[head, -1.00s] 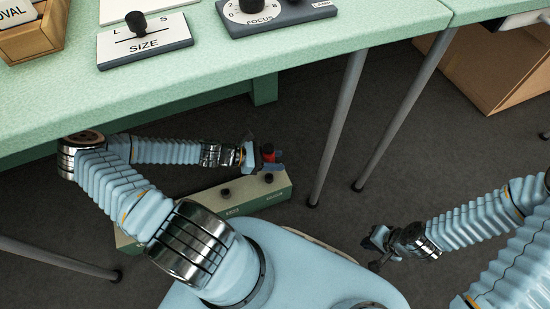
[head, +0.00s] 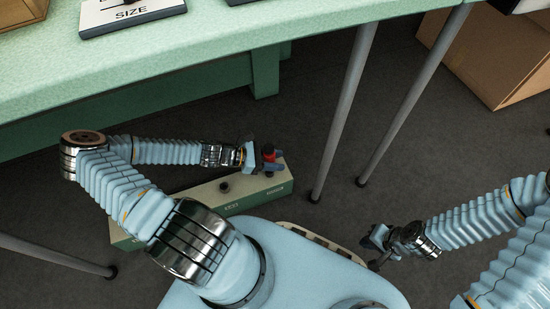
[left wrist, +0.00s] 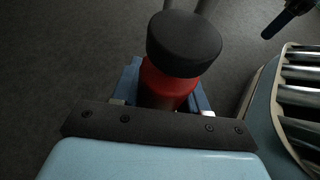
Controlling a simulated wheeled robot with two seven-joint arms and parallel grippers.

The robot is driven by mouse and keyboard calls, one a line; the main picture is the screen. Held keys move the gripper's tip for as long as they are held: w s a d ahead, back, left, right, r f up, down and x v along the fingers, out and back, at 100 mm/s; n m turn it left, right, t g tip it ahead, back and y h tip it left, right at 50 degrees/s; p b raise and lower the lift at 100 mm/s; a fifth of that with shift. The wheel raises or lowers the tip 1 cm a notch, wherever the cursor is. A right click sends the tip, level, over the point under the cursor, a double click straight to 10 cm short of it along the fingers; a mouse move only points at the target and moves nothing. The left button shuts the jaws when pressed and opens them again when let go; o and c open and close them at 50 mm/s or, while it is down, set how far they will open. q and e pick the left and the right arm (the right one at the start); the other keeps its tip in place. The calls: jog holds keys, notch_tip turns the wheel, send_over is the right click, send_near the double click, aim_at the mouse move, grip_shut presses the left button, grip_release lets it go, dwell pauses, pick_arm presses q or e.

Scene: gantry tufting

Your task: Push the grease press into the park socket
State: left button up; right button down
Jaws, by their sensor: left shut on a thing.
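The grease press (head: 268,152) is red with a black cap. It stands upright in my left gripper (head: 272,163), above the right end of a long cream and green block (head: 205,205) low by the floor. In the left wrist view its black cap (left wrist: 184,42) and red body (left wrist: 165,84) sit between the fingers of my left gripper (left wrist: 160,95), which is shut on it. Its lower end is hidden, so I cannot tell whether it touches the block. My right gripper (head: 374,243) hangs at the lower right, apart from the block; its fingers are too small to judge.
The green table (head: 220,50) overhangs at the back. Grey table legs (head: 340,120) stand right of the block. A cardboard box (head: 500,60) is at the far right.

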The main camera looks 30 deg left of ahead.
pick_arm(q)
jog(key=shift+p, duration=0.35)
dwell(0.8)
jog(key=shift+f+b, duration=0.6)
jog(key=shift+f, duration=0.7)
dwell(0.6)
jog(key=o, duration=1.2)
jog(key=shift+o, duration=0.2)
jog(key=p+v, duration=0.2)
jog(key=v, duration=1.1)
jog(key=shift+s+a, duration=0.2)
jog(key=shift+a, duration=0.2)
